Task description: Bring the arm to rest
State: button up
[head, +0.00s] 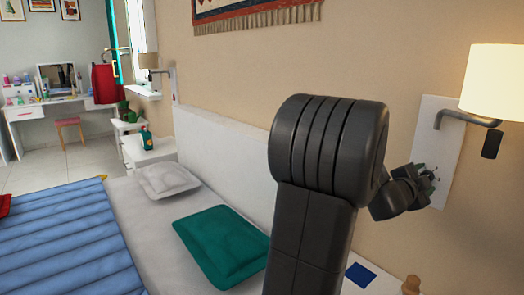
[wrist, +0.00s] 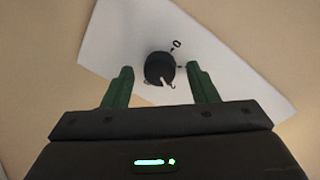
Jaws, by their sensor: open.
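My arm rises in the middle of the head view and bends right toward the wall. My gripper (head: 428,180) is at the white wall plate (head: 436,125) below the lamp. In the wrist view my gripper (wrist: 160,85) is open, with its two green fingers apart. A round black knob (wrist: 159,67) with a pale pointer shows between and beyond the fingertips, on the white plate (wrist: 120,40). I cannot tell whether the fingers touch the knob. In the head view the knob is hidden behind my gripper.
A lit wall lamp (head: 497,85) hangs on a bracket above my gripper, close on the right. A bed with a green pillow (head: 222,245), a grey pillow (head: 167,180) and a blue quilt (head: 60,235) lies left. A wooden post (head: 411,285) and a blue square (head: 361,274) are below.

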jog(key=shift+n, duration=0.7)
